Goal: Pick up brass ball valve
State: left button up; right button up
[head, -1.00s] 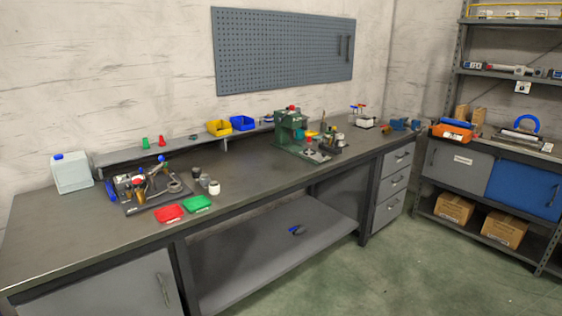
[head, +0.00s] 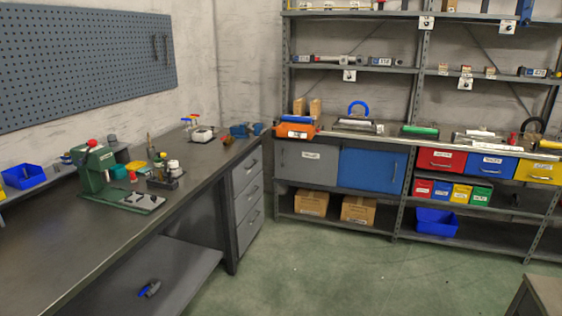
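I cannot make out a brass ball valve for certain in the head view. A small dark piece with a blue part (head: 149,289) lies on the workbench's lower shelf (head: 185,262); its material and exact kind are too small to tell. Neither of my grippers is in view.
The workbench (head: 60,235) runs along the left with a green press (head: 95,170) and a blue bin (head: 22,177). Shelving at the back holds a blue cabinet door (head: 372,171), coloured drawers (head: 440,160) and cardboard boxes (head: 312,203). The green floor (head: 340,270) between is clear.

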aim_at(227, 142)
jog(key=i+l, duration=0.1)
jog(key=i, duration=0.6)
jog(key=i+l, duration=0.1)
jog(key=i, duration=0.6)
jog(key=u, duration=0.05)
